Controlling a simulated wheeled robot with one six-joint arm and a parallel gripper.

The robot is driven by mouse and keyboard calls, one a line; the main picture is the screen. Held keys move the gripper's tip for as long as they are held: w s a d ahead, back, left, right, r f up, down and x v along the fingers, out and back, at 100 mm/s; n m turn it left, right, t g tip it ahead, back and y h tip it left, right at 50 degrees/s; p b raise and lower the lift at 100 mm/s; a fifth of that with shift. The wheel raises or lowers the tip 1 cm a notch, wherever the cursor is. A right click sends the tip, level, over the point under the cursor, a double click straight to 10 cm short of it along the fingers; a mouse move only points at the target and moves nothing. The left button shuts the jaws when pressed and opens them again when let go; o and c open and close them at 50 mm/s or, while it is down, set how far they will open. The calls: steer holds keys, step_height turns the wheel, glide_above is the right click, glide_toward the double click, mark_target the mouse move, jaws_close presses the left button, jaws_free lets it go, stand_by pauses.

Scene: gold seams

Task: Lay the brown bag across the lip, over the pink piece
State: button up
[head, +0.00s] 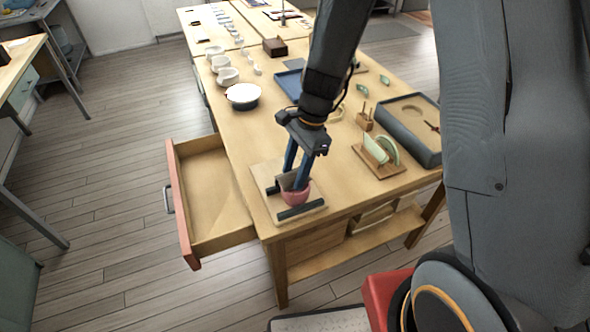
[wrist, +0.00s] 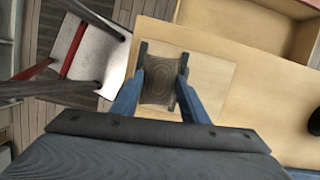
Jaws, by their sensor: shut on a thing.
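My gripper (head: 294,179) is shut on the brown bag (wrist: 158,84), which spans between the two blue fingers in the wrist view. In the head view the brown bag (head: 287,182) shows as a small dark patch between the fingers. The pink piece (head: 296,196) is a rounded bowl shape on a pale board (head: 262,177), right under the fingertips. The bag is at its lip, but I cannot tell whether it rests on it or hangs just above. In the wrist view the bag and gripper hide the pink piece.
Dark bars (head: 300,211) lie on the board beside the pink piece. An open drawer (head: 212,190) juts out at the left. A rack with green plates (head: 380,155) and a grey tray (head: 425,150) stand to the right. A white bowl (head: 243,96) sits farther back.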

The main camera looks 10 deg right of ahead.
steer(key=shift+f, duration=0.4)
stand_by(0.3)
steer(key=o, duration=1.8)
steer(key=shift+r, duration=0.1)
steer(key=shift+r+p, duration=2.5)
steer(key=shift+r, duration=0.3)
steer(key=shift+r+p, duration=0.6)
steer(key=shift+r, duration=0.5)
steer(key=shift+d, duration=0.1)
